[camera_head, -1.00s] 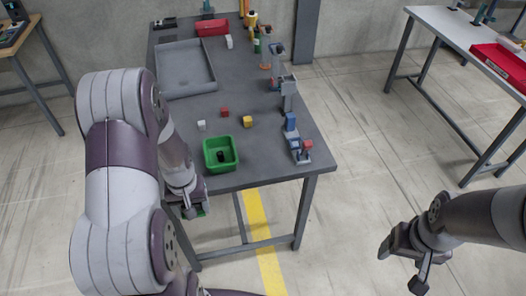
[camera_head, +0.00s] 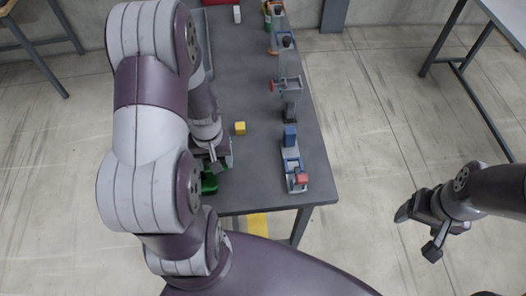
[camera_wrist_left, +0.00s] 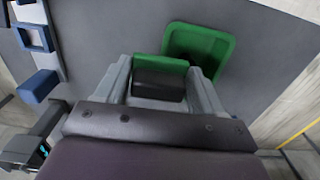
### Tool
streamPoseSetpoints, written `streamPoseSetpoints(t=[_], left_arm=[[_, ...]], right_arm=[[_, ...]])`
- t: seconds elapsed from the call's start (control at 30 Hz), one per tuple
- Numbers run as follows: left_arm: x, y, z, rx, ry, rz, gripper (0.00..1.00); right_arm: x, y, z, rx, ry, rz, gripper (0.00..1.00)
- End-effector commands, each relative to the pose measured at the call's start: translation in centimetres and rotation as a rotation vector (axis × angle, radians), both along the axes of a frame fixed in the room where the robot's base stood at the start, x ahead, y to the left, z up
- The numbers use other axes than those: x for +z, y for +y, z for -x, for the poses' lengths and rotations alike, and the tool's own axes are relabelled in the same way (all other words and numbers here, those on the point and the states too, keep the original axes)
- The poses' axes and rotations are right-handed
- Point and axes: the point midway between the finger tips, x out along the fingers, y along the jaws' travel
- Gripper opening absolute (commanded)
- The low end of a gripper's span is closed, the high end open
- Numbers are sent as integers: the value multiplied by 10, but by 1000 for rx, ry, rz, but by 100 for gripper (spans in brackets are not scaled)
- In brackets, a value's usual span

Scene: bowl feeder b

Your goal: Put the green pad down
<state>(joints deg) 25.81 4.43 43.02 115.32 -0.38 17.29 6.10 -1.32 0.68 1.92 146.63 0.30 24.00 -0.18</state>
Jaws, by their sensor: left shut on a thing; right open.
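The green pad (camera_wrist_left: 160,67) is between the fingers of my left gripper (camera_wrist_left: 162,74) in the left wrist view, with a dark block directly below it in the picture. I cannot tell whether this block is part of the pad. In the head view my left gripper (camera_head: 217,160) is over the near left part of the table, and a sliver of green shows beside it. A green bin (camera_head: 209,185) is partly hidden there by my arm; it also shows in the left wrist view (camera_wrist_left: 228,50), just beyond the pad. My right gripper (camera_head: 418,236) is open, empty, and over the floor.
The grey table (camera_head: 258,180) has a yellow cube (camera_head: 240,128) near the left gripper. A blue and grey fixture (camera_head: 291,158) with a red block (camera_head: 301,178) stands along the right edge. The tabletop between the gripper and fixture is clear.

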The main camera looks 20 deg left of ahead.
Motion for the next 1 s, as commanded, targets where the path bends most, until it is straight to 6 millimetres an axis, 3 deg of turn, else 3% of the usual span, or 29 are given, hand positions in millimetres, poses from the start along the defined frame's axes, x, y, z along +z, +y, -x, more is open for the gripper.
streamPoseSetpoints(t=[0.2,0.4,0.7,1.0], left_arm=[[-36,-42,-45,-10,3,1,35],[-62,-68,-76,-4,2,0,35],[-103,-72,-80,0,3,1,35],[-108,-72,-80,0,0,0,35]], right_arm=[[8,0,0,0,0,0,73],[12,0,0,0,0,0,73],[19,0,0,0,0,0,73],[17,0,0,0,0,0,73]])
